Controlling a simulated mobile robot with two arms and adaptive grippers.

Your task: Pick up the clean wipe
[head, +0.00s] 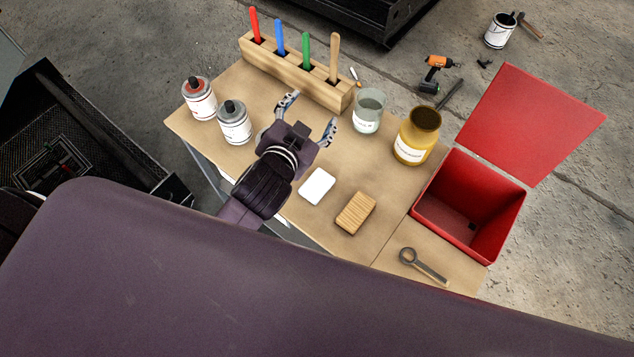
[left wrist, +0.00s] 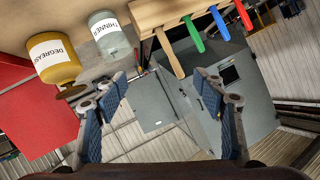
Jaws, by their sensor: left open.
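A small white rounded rectangle (head: 317,186), which looks like the clean wipe, lies flat on the wooden table (head: 300,218), left of a wooden block. My left gripper (head: 310,115) is open and empty above the table, beyond the white wipe and near the tool rack. Its fingers point away from the wipe. In the left wrist view the two blue-padded fingers (left wrist: 160,88) stand wide apart with nothing between them. The wipe does not show in that view. My right gripper is not in view.
A rack (head: 290,72) with coloured handles stands at the back. A glass jar (head: 368,110) and yellow jar (head: 416,138) stand right of the gripper, two cans (head: 233,122) left. A wooden block (head: 356,213), ring-ended tool (head: 424,266) and open red bin (head: 470,205) are rightward.

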